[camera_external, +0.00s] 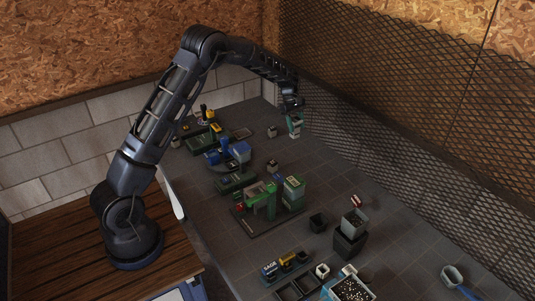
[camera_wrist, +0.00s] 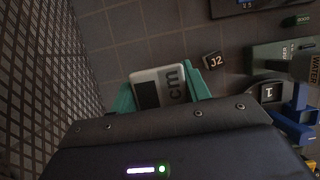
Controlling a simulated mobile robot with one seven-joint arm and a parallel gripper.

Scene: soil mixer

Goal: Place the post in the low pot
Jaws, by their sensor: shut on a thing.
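My gripper (camera_external: 295,124) hangs over the far end of the table, near the mesh wall. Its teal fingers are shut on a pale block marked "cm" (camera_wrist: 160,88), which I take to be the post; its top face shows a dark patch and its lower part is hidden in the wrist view. In the outside view the post (camera_external: 295,131) is small and looks upright; I cannot tell whether it touches the table. A small dark open pot (camera_external: 318,222) stands far from my gripper, toward the front right. No label shows which pot is the low one.
A small dark block marked "J2" (camera_wrist: 212,61) is close to my gripper. Green and blue machines (camera_external: 262,200) line the table's left side. A taller dark stand (camera_external: 349,242) bears a speckled pot. A scoop (camera_external: 453,276) lies front right. The strip along the mesh is mostly clear.

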